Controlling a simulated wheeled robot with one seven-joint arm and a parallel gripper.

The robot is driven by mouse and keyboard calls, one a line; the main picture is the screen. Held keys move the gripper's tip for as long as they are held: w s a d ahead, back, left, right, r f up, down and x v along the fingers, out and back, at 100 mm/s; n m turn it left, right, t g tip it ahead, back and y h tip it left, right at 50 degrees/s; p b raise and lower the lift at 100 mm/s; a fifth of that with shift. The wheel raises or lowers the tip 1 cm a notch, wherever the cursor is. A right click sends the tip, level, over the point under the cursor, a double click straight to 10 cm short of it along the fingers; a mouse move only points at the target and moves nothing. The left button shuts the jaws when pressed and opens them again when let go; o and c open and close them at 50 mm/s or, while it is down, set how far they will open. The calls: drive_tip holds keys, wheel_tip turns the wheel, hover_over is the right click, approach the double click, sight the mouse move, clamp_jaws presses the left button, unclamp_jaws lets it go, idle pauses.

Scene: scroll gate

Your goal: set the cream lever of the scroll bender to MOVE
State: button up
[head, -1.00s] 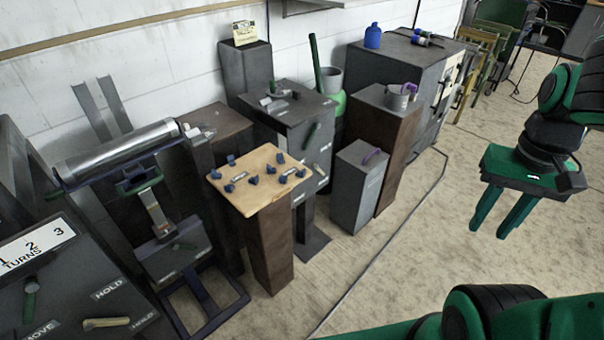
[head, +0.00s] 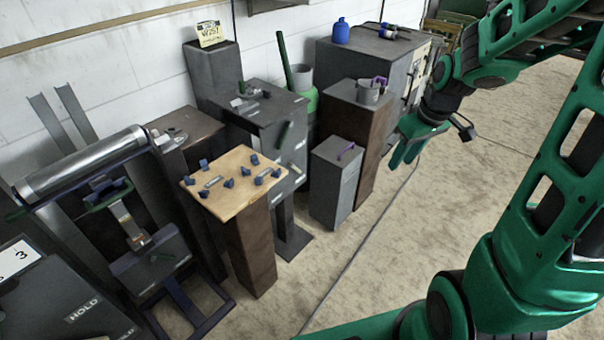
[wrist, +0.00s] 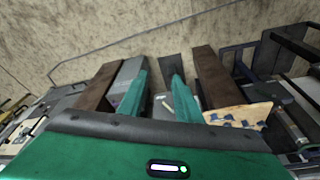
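A cream lever (head: 299,168) shows small on the side of the grey machine (head: 272,113) at centre, near a green lever (head: 284,132). The labels there are too small to read. In the wrist view a pale bar (wrist: 167,106) shows between my fingers, perhaps this lever. A grey panel (head: 55,300) at lower left carries a readable HOLD label; its levers are out of view now. I cannot tell which machine is the scroll bender. My gripper (head: 405,161) is open and empty, right of the grey machine and apart from it; its spread fingers show in the wrist view (wrist: 160,76).
A wooden board (head: 235,185) with blue pieces stands on a brown post before the machine. A grey box (head: 334,185) and a brown pedestal (head: 362,140) stand between the machine and my gripper. A roller stand (head: 85,165) is at left. The floor (head: 400,260) in front is clear.

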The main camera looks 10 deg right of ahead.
sight(298, 170)
drive_tip(key=w+a+f+n+t+y, duration=0.1)
drive_tip(key=w+a+f+n+t, duration=0.2)
drive_tip(key=w+f, duration=0.9)
drive_tip(key=w+a+f+n+t+y, duration=0.2)
drive_tip(key=w+a+f, duration=0.6)
drive_tip(key=w+f, duration=0.4)
drive_tip(key=w+a+f+n+t+y, duration=0.2)
drive_tip(key=w+a+f+n+t, duration=0.2)
drive_tip(key=w+f, duration=0.9)
drive_tip(key=shift+w+a+n+t, duration=0.15)
drive_tip(key=shift+w+a+t, duration=0.3)
drive_tip(key=shift+w, duration=0.45)
drive_tip(key=shift+w+a+n+t, duration=0.15)
drive_tip(key=shift+w+a+t, duration=0.1)
drive_tip(key=shift+w+a, duration=0.5)
drive_tip(key=shift+w+d, duration=0.1)
clamp_jaws()
drive_tip(key=shift+d, duration=0.1)
